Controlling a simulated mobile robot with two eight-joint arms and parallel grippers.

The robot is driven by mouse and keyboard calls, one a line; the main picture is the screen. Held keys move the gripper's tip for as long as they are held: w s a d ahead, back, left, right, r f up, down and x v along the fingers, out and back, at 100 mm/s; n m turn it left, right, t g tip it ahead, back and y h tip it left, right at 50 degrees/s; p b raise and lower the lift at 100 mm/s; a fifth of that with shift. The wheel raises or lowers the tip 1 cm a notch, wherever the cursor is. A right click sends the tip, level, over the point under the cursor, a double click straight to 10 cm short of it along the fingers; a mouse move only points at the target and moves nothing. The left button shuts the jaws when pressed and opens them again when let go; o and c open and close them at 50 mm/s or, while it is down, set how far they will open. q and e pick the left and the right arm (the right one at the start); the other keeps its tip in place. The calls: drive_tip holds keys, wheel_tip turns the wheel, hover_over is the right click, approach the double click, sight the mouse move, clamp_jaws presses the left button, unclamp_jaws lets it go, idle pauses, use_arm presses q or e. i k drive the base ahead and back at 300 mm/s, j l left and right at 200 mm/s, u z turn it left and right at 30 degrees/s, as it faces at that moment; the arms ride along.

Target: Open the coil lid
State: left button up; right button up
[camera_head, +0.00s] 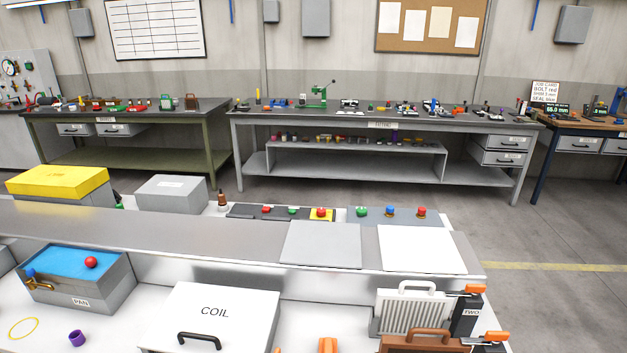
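The coil lid (222,304) is a white, flat, closed-looking cover marked "COIL" on the near bench, at the lower middle of the head view. A black bar handle (199,337) is fixed near its front edge. The lid's front side and what is under it are cut off or hidden. Neither of my grippers shows in this view.
A grey "PAN" box (118,284) with a blue top and a red ball (91,262) stands left of the lid. A ribbed grey block (408,312) stands to its right. A raised steel shelf (190,239) runs behind. A purple ring (77,338) lies front left.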

sight(195, 317)
drive_tip(key=u, duration=0.85)
drive_tip(key=i, duration=0.1)
